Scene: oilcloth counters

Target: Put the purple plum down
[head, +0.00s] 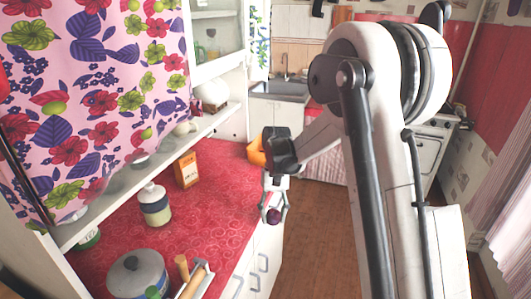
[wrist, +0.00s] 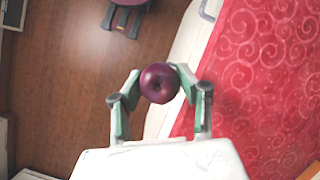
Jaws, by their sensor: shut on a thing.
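The purple plum (wrist: 160,83) is held between the two fingertips of my gripper (wrist: 158,87) in the wrist view. In the head view the plum (head: 273,216) shows low in my gripper (head: 272,203), by the right edge of the red counter (head: 225,180). In the wrist view the plum appears over the wooden floor beside the pale counter edge, with the red oilcloth (wrist: 255,70) to the right. Its height above the counter is hard to tell.
On the counter stand a lidded pot (head: 138,277), a striped jar (head: 155,205) and an orange box (head: 186,170). A yellow-orange thing (head: 256,152) is partly hidden behind my arm. The counter's middle is clear. A stool-like object (wrist: 128,14) stands on the floor.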

